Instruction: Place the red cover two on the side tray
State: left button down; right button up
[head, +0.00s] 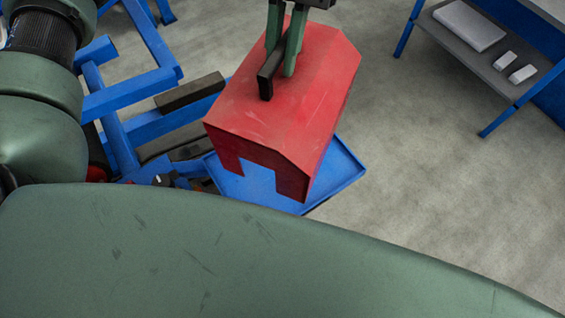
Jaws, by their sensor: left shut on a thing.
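The red cover (265,115) is a boxy red shell with bevelled top edges, a notch in its near lower edge and a black bar handle (268,75) on top. My left gripper (286,62) has its green fingers shut on this handle. The cover is upright and lies over the blue side tray (345,168) in the picture, hiding most of it. The tray's right rim and near left part show. I cannot tell whether the cover touches the tray. My right gripper is not in view.
A blue frame (130,95) with dark bars (190,92) stands left of the tray. A blue rack with a grey shelf (490,60) holding pale blocks (470,25) is at the upper right. Grey floor (430,190) between is clear.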

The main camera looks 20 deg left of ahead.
aim_at(264, 49)
pick_arm(q)
jog(key=r+n+h, duration=0.1)
jog(key=n, duration=0.1)
jog(key=a+r+n, duration=0.1)
jog(key=n, duration=0.1)
jog(key=s+r+n+h, duration=0.1)
jog(key=n, duration=0.1)
jog(key=shift+a+r+n+t+h, duration=0.1)
jog(key=shift+a+n+t+h, duration=0.15)
jog(key=shift+n+t+h, duration=0.05)
notch_tip(264, 49, down, 20)
jog(key=p, duration=0.3)
jog(key=c, duration=1.5)
grip_release()
jog(key=shift+o, duration=0.5)
jog(key=shift+r, duration=0.1)
jog(key=b+v, duration=0.3)
jog(key=v, duration=0.7)
jog(key=shift+w+a+r, duration=0.1)
jog(key=shift+w+r, duration=0.05)
jog(key=shift+r, duration=0.2)
jog(key=shift+w+a+r, duration=0.1)
jog(key=shift+a+r, duration=0.05)
jog(key=shift+r, duration=0.45)
